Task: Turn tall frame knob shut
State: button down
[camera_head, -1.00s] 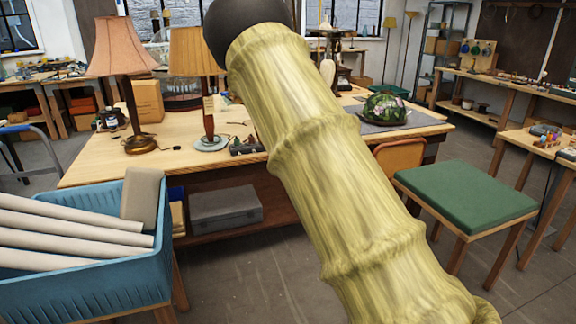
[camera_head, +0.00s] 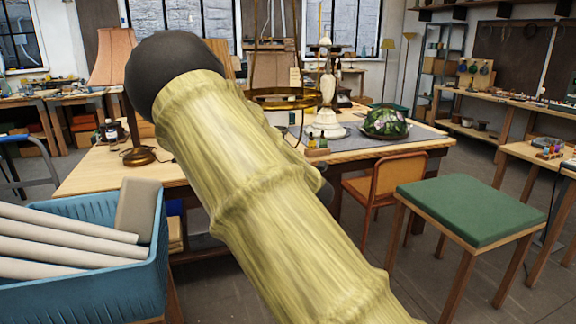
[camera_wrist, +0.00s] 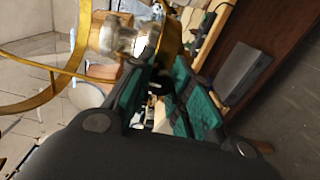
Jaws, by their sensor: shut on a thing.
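The tall frame (camera_head: 290,99), with thin brass uprights and a flat brass ring, stands on the workbench in the head view, partly behind my arm. In the wrist view its curved brass band (camera_wrist: 30,102) runs along the left, beside a shiny clear fitting (camera_wrist: 118,36). My gripper (camera_wrist: 160,82) has green-padded fingers close together at the frame's brass part. They are shut on a small piece there, which I take to be the knob. The knob itself is mostly hidden between the fingers, so its turn angle cannot be told. The head view hides my gripper behind my arm.
A white lamp base (camera_head: 328,118) and a floral glass shade (camera_head: 385,122) stand right of the frame on the workbench (camera_head: 75,180). A lamp (camera_head: 112,60) stands left. A blue bin (camera_head: 110,285) holds rolls. A chair (camera_head: 385,180) and green stool (camera_head: 470,208) stand right.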

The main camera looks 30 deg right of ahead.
jog(key=c, duration=1.3)
grip_release()
jog(key=v, duration=1.2)
